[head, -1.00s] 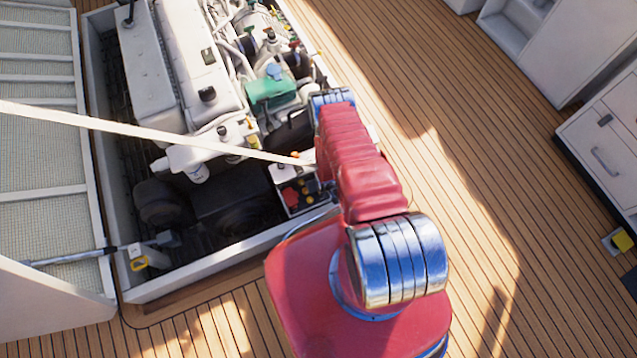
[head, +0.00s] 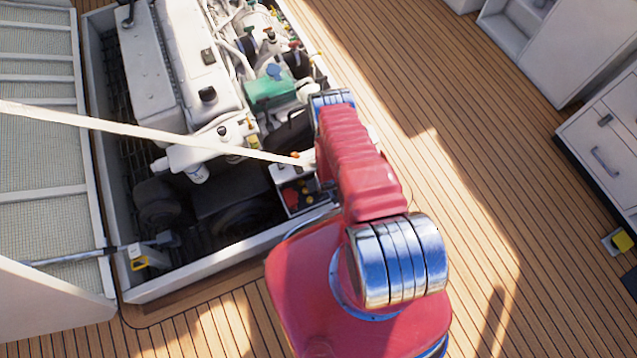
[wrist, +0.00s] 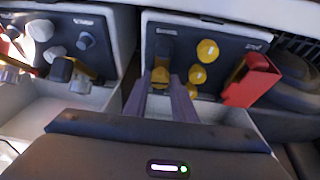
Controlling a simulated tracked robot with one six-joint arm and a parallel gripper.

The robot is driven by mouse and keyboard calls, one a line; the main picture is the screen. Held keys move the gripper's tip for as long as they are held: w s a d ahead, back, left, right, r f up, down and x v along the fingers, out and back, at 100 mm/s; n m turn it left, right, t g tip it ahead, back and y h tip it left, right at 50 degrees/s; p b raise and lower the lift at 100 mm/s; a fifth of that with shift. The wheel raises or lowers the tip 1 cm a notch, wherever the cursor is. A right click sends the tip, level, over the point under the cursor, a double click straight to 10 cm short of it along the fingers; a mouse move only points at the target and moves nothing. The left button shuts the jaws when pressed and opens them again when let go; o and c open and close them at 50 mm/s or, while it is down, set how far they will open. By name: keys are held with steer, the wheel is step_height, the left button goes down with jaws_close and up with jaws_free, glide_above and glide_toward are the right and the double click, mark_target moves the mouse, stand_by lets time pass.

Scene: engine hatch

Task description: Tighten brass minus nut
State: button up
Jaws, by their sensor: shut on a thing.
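In the wrist view, a dark panel (wrist: 222,38) in a white box carries several brass-yellow round parts. My gripper (wrist: 161,84) reaches up to the lower left of this panel. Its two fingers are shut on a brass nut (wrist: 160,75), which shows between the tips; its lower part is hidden. Two other brass parts, an upper one (wrist: 207,50) and a lower one (wrist: 197,74), sit to the right, apart from the fingers. I cannot read the panel's markings. In the head view my red arm hides the gripper and the nut.
A red block (wrist: 250,80) stands right of the brass parts. A second dark panel (wrist: 72,38) with grey knobs is at the left. In the head view, the white engine (head: 190,60) fills the hatch, and a pale bar (head: 150,131) crosses above it. The wooden deck (head: 470,150) at right is clear.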

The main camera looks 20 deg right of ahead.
steer(key=shift+m+h, duration=0.3)
steer(key=shift+m, duration=0.5)
steer(key=o, duration=1.1)
steer(key=shift+c, duration=0.2)
steer(key=shift+a+r, duration=0.1)
steer(key=v, duration=1.3)
steer(key=shift+r, duration=0.3)
